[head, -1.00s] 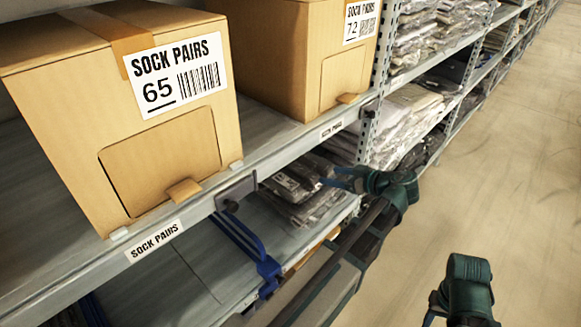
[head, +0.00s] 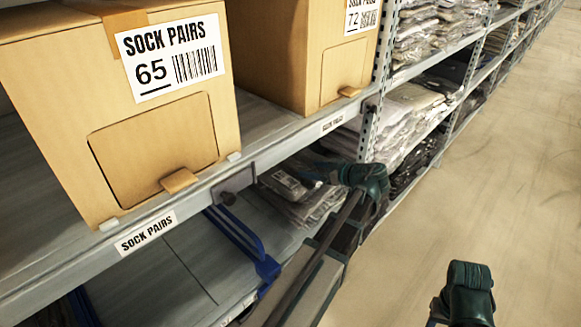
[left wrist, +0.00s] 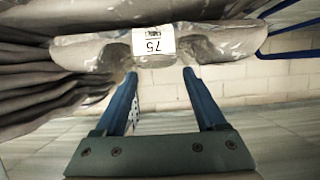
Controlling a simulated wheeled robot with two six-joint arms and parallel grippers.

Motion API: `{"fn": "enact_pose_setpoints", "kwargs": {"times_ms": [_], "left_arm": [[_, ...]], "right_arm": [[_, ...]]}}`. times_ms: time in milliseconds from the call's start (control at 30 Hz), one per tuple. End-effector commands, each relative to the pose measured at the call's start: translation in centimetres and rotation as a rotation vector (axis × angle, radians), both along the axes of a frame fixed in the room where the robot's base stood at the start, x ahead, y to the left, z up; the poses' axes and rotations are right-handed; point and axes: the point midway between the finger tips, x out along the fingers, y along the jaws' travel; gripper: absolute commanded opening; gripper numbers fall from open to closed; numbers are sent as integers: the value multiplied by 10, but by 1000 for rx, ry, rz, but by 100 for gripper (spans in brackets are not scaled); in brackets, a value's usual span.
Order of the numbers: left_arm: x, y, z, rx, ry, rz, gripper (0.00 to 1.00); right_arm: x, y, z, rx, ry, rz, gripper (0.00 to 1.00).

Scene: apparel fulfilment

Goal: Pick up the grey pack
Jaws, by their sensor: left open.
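In the left wrist view a grey pack (left wrist: 210,42) in clear wrap bears a white label reading 75, seen upside down. My left gripper (left wrist: 160,76) is open, its two blue fingers pointing at the pack's near edge, one on each side below the label. Nothing is held between the fingers; whether the tips touch the wrap I cannot tell. In the head view the left gripper (head: 312,172) reaches into the lower shelf at the stack of wrapped packs (head: 290,190), and its tips are partly hidden. My right gripper (head: 434,316) is at the bottom edge, its fingers mostly hidden.
Sock boxes marked 65 (head: 150,140) and 72 (head: 340,75) stand on the upper shelf (head: 200,195) above the packs. A blue divider (head: 240,245) stands left of the stack and a perforated post (head: 373,120) right of it. The aisle floor (head: 480,190) is clear.

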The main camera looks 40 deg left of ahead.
Motion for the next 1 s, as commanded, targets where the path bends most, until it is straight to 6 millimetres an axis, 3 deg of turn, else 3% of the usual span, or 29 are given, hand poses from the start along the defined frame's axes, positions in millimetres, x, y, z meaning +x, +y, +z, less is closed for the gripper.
{"fn": "enact_pose_setpoints", "kwargs": {"times_ms": [400,633,1000], "left_arm": [[5,45,-21,0,0,2,72],[5,46,-20,0,0,0,72],[5,46,-20,0,0,0,6]], "right_arm": [[0,-1,-21,-4,-1,1,50],[0,-1,-20,-4,-1,1,50],[0,-1,-20,-4,-1,1,50]]}}
